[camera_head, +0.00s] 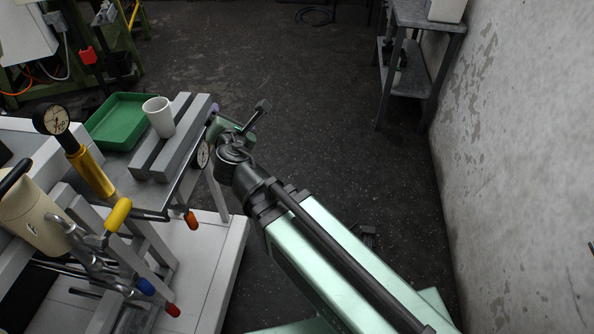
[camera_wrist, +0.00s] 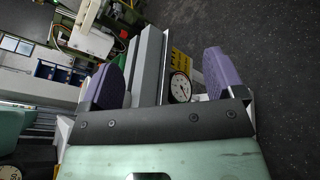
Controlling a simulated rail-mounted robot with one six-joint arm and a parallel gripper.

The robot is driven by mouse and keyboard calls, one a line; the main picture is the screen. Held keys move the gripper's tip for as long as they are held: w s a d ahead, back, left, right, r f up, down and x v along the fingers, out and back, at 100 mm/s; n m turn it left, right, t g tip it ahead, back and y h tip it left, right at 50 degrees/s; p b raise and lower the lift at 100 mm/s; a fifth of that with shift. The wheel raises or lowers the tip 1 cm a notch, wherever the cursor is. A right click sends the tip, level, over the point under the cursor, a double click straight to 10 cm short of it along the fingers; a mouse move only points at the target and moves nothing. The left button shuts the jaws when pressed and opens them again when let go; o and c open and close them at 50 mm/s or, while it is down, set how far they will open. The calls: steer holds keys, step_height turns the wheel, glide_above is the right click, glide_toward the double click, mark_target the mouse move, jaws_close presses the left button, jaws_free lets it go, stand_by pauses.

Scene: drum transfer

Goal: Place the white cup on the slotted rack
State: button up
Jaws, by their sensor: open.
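The white cup (camera_head: 159,118) stands upright at the grey slotted rack (camera_head: 189,143) in the head view. Its base appears to rest over the slot or the left bar; I cannot tell exactly which. My gripper (camera_head: 238,107) is just right of the rack, apart from the cup. In the wrist view my gripper (camera_wrist: 163,82) has its two purple fingers wide apart with nothing held between them. The bars of the slotted rack (camera_wrist: 149,62) show beyond the fingers. I cannot make out the cup in the wrist view.
A green tray (camera_head: 117,121) lies left of the rack on the metal table. A round dial gauge (camera_wrist: 180,87) is close beyond the fingers. Open floor (camera_head: 310,85) lies to the right.

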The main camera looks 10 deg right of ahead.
steer(key=s+d+f+m+g+h, duration=0.2)
steer(key=d+f+m+g, duration=0.3)
steer(key=d+m, duration=0.4)
steer(key=s+d+f+m+g+h, duration=0.2)
steer(key=d+f+m+g, duration=0.25)
steer(key=d+m, duration=0.4)
steer(key=s+d+f+m+g+y, duration=0.2)
steer(key=s+f+m+g+y, duration=0.25)
steer(key=s+m+g, duration=0.4)
step_height(320, 180, up, 11)
steer(key=m+t+p, duration=0.2)
steer(key=p, duration=0.9)
steer(key=shift+s+a, duration=0.2)
steer(key=shift+s, duration=0.1)
